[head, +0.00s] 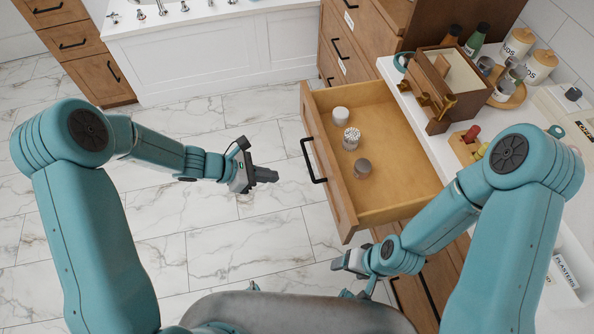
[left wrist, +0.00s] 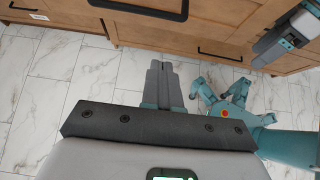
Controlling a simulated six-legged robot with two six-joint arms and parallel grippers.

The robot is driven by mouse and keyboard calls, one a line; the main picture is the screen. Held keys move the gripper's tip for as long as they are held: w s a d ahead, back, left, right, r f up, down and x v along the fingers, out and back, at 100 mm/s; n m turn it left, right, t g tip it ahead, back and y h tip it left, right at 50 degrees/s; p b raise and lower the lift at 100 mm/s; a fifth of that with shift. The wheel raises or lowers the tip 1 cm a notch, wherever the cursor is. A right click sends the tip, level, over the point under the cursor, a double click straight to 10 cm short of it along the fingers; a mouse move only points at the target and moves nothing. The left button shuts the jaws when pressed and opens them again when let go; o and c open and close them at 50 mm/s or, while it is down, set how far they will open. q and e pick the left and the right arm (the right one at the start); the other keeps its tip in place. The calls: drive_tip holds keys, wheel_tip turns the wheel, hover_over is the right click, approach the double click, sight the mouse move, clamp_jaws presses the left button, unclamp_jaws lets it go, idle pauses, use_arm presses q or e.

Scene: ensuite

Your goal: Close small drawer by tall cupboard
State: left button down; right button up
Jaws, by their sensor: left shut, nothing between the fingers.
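The small wooden drawer (head: 400,203) is pulled far out from the unit under the white counter. Its front has a black bar handle (head: 313,160) facing left in the head view; the handle also shows at the top of the left wrist view (left wrist: 140,9). Several small containers stand inside, including a white one (head: 341,116) and a grey one (head: 362,168). My left gripper (head: 264,175) is shut and empty, left of the drawer front and apart from the handle.
Wooden fronts with black handles (head: 342,50) stand beyond the drawer. The white counter (head: 412,103) carries a wooden box (head: 437,90), bottles and jars. A white panelled basin unit (head: 200,60) is at the back. The marble floor left of the drawer is clear.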

use_arm(q)
drive_tip(key=w+d+f+p, duration=0.1)
drive_tip(key=w+d+f, duration=0.1)
drive_tip(key=d, duration=0.5)
drive_tip(key=shift+w+d, duration=0.2)
drive_tip(key=shift+w, duration=0.05)
drive_tip(key=shift+d+f, duration=0.1)
